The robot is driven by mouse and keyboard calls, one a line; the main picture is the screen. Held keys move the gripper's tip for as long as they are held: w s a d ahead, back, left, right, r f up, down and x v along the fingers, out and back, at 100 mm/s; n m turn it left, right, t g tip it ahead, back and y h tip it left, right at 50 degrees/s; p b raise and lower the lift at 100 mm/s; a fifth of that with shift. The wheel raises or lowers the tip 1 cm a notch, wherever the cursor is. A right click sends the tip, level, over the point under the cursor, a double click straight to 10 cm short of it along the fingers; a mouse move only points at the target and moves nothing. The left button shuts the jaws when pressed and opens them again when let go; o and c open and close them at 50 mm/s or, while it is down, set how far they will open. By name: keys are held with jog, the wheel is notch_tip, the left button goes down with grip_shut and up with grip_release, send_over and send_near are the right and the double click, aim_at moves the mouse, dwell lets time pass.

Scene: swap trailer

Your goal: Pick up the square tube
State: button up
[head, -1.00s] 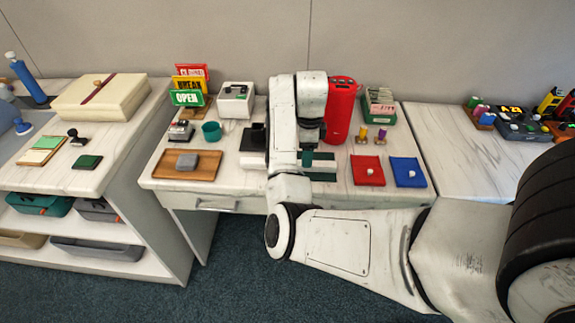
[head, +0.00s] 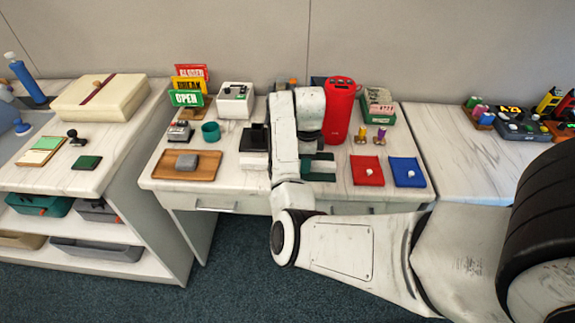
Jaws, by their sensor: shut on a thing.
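My gripper (head: 308,147) is over the middle of the white desk, just in front of the red cylinder. My own arm covers much of it, and only its dark lower part shows. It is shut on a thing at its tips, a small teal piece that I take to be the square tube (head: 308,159). The tube is mostly hidden, and I cannot tell whether it touches the dark green tray (head: 322,176) below.
A red cylinder (head: 340,110) stands close behind my gripper. A black-topped stand (head: 254,138) is on its left, with a teal round cup (head: 210,131) and a wooden tray (head: 187,165) farther left.

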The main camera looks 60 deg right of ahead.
grip_shut()
jog(key=shift+r, duration=0.15)
jog(key=shift+r, duration=0.25)
notch_tip(320, 180, up, 2)
jog(key=s+a+r+p, duration=0.5)
jog(key=s+a+r, duration=0.2)
jog(key=s+r, duration=0.3)
jog(key=shift+s+a+r+p, duration=0.15)
jog(key=shift+s+a+p, duration=0.2)
jog(key=shift+s, duration=0.55)
jog(key=shift+d, duration=0.2)
